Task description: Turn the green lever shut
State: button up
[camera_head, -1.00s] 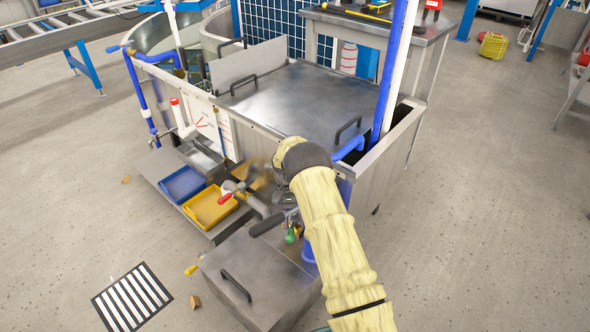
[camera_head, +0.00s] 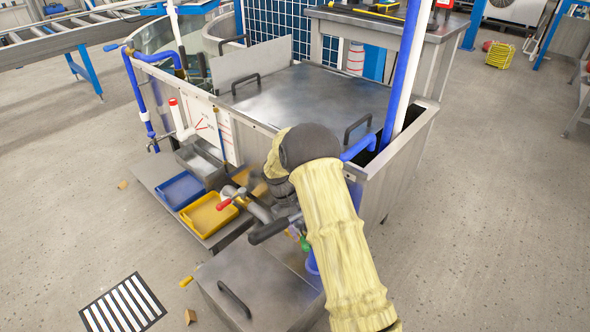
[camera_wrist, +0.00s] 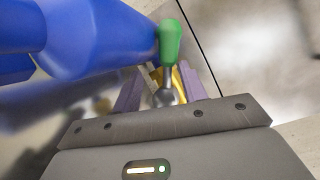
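The green lever (camera_wrist: 170,43) shows in the wrist view, just beyond my gripper (camera_wrist: 160,85), with its grip pointing up in the picture. Its metal stem runs down between my two purple fingers. The fingers stand apart with room on both sides of the stem, so my gripper looks open and not closed on it. In the head view only a small part of the green lever (camera_head: 305,243) shows beside my forearm. My arm hides most of the area around it there. A thick blue pipe (camera_wrist: 95,35) lies left of the lever in the wrist view.
A red-handled valve (camera_head: 223,205) stands left of my arm. Blue (camera_head: 163,200) and yellow (camera_head: 188,216) trays lie on a low shelf. A metal box (camera_head: 225,272) with a black handle is below. The steel tank (camera_head: 405,160) stands behind. Open floor lies right.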

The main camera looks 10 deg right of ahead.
jog(key=shift+d+f+n+b, duration=0.15)
jog(key=shift+n+b, duration=0.15)
jog(key=shift+b, duration=0.25)
jog(key=s+a+p+v, duration=0.1)
jog(key=p+v, duration=0.8)
jog(key=v, duration=0.9)
jog(key=s+d+r+t+y+p, duration=0.1)
jog(key=s+r+p, duration=0.3)
jog(key=r, duration=0.3)
jog(key=s+d+r+t+y+p, duration=0.1)
jog(key=s+r+t+p, duration=0.1)
jog(key=s+r+p, duration=0.2)
notch_tip(320, 180, up, 3)
jog(key=shift+s+d+r+m, duration=0.3)
jog(key=shift+s+m, duration=0.1)
jog(key=shift+s, duration=0.65)
jog(key=shift+c, duration=1.3)
jog(key=s+d+m+t, duration=0.1)
jog(key=s, duration=0.6)
jog(key=s+d+r+m+t+y, duration=0.1)
jog(key=s+d+m+t, duration=0.1)
jog(key=s, duration=0.6)
jog(key=shift+s+r, duration=0.3)
jog(key=shift+s, duration=0.05)
